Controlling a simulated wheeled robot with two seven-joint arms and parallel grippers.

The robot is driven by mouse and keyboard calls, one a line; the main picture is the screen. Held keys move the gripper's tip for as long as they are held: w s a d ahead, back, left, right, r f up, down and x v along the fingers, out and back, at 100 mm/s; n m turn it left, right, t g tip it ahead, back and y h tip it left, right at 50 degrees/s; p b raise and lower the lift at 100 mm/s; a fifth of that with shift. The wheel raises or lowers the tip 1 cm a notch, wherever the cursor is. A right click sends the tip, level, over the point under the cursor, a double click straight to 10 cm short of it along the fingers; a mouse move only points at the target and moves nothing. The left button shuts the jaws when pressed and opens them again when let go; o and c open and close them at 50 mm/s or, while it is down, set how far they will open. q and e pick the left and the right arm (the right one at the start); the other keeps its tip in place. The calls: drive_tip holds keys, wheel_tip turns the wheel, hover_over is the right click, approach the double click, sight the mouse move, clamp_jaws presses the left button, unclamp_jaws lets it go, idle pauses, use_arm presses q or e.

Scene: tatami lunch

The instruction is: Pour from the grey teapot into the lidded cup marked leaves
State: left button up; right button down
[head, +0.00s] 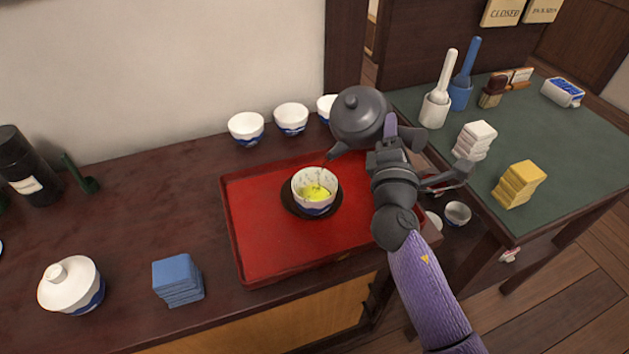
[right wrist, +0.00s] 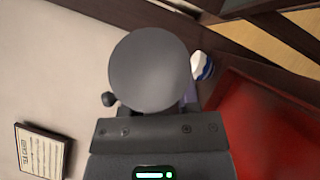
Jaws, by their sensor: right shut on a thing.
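The grey teapot (head: 359,114) is held in my right gripper (head: 391,142), above the back right of the red tray. Its spout points down and left toward an open cup (head: 315,198); I cannot tell whether liquid is flowing. This cup holds yellow-green liquid, has faint dark marks and a blue base, and stands on a dark saucer (head: 290,201) on the tray. A white cup with its lid on (head: 71,284) stands at the front left; no leaf mark is readable on it. In the right wrist view the teapot (right wrist: 149,72) fills the middle. My left gripper is out of view.
The red tray (head: 255,262) lies on the dark counter (head: 130,220). Several white-and-blue cups (head: 246,128) stand behind it. Folded blue cloths (head: 178,279) lie left of it. A green table (head: 585,130) at the right holds yellow blocks (head: 519,184) and utensil holders (head: 434,109).

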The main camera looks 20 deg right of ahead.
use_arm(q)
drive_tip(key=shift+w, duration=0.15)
use_arm(e)
drive_tip(key=shift+r, duration=0.15)
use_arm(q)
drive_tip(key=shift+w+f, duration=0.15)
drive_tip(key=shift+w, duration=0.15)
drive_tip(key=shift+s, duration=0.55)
use_arm(e)
drive_tip(key=shift+s+a+r+t, duration=0.1)
drive_tip(key=shift+a+r+t, duration=0.1)
drive_tip(key=shift+t, duration=0.1)
use_arm(q)
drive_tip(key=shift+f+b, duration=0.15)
drive_tip(key=shift+b, duration=0.15)
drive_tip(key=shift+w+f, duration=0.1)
use_arm(e)
drive_tip(key=shift+r, duration=0.1)
drive_tip(key=shift+n, duration=0.3)
use_arm(q)
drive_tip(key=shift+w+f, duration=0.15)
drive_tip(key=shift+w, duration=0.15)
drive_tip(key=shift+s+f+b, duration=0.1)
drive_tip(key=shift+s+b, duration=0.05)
drive_tip(key=shift+b, duration=0.15)
use_arm(e)
drive_tip(key=shift+w+d+r, duration=0.1)
drive_tip(key=shift+w+d, duration=0.05)
drive_tip(key=shift+w, duration=0.05)
